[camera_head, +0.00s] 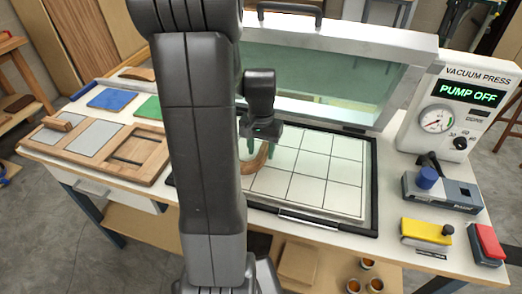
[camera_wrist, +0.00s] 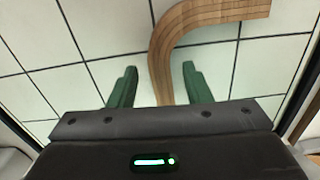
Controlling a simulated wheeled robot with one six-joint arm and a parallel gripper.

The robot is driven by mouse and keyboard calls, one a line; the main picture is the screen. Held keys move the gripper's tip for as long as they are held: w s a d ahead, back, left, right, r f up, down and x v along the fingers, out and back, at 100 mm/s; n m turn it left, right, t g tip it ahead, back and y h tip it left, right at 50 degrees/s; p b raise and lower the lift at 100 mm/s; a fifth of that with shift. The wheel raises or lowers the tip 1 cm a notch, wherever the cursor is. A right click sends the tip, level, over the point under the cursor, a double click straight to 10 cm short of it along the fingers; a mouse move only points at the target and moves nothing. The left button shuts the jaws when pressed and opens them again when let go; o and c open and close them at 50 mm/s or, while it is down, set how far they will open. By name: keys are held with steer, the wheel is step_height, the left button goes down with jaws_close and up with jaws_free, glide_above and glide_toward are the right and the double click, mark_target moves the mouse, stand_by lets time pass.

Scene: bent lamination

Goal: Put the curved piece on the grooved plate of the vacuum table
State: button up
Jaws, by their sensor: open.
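The curved wooden piece (camera_head: 258,158) lies on the white grooved plate (camera_head: 310,188) of the vacuum table, toward its left side and partly hidden by my arm in the head view. In the wrist view the curved piece (camera_wrist: 161,62) bends from a straight leg into an arm running right. My gripper (camera_head: 254,148) is over the plate. Its green fingers (camera_wrist: 155,85) stand apart on either side of the straight leg, with a visible gap on each side.
The raised clear lid (camera_head: 320,85) stands behind the plate. The vacuum press panel (camera_head: 468,95) at right reads PUMP OFF. A blue-knobbed valve box (camera_head: 445,190), a yellow block (camera_head: 426,232) and a red block (camera_head: 487,243) lie at right. A wooden tray (camera_head: 95,148) lies at left.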

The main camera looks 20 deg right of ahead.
step_height(320, 180, up, 11)
stand_by(0.3)
